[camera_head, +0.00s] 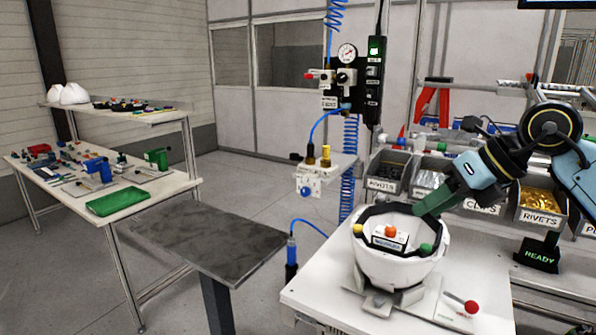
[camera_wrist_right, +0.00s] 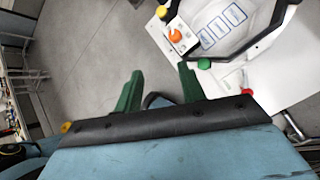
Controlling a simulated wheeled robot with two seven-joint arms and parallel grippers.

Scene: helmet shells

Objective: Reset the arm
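A white helmet shell (camera_head: 385,262) sits open side up in a fixture on the white table. Inside it are a black band and a white block with an orange knob (camera_head: 390,231), with a yellow knob (camera_head: 358,230) and a green knob (camera_head: 426,249) at the rim. My right gripper (camera_head: 428,207) is at the shell's upper right rim. In the right wrist view its two green fingers (camera_wrist_right: 158,88) stand apart with nothing between them, and part of the shell (camera_wrist_right: 225,35) shows beyond them. My left gripper is in neither view.
Grey bins of pivots, clips and rivets (camera_head: 540,203) stand behind the shell, with a READY sign (camera_head: 539,254) at right. A red-knobbed lever (camera_head: 471,307) is at the table front. A bare grey plate (camera_head: 205,240) stands left. A workbench with tools (camera_head: 185,182) is farther left.

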